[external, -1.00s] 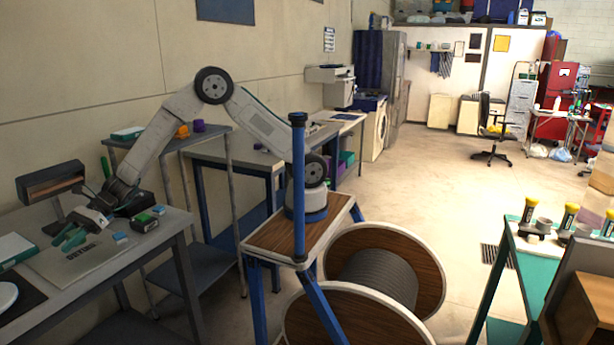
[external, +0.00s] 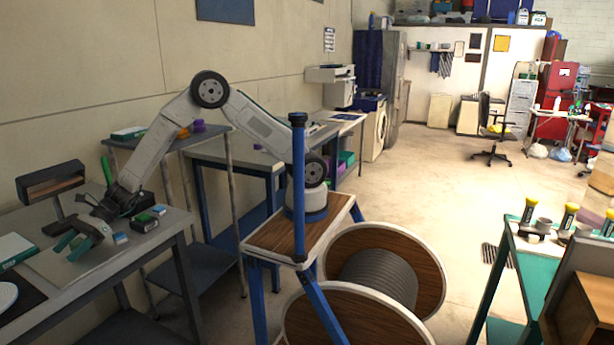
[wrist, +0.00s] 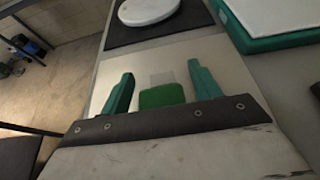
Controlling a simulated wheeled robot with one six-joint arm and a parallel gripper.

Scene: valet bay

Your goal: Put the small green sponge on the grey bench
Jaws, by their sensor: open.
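The small green sponge (wrist: 162,96) shows in the wrist view, lying on a pale sheet between my gripper's two teal fingers. My gripper (wrist: 158,92) is open, with a gap on each side of the sponge. In the external view my gripper (external: 72,244) points down over the left worktable; the sponge is hidden or cannot be made out there. A grey-topped bench with blue legs (external: 236,152) stands along the wall behind my arm. The left worktable also has a grey top (external: 100,262), so I cannot tell which one is the named bench.
Beside my gripper are a dark green-marked box (external: 145,220) and a small blue block (external: 121,238). A green-and-white box (external: 14,250) and a round white plate (wrist: 148,10) are also on the worktable. A shelf cart (external: 180,142) stands between worktable and bench.

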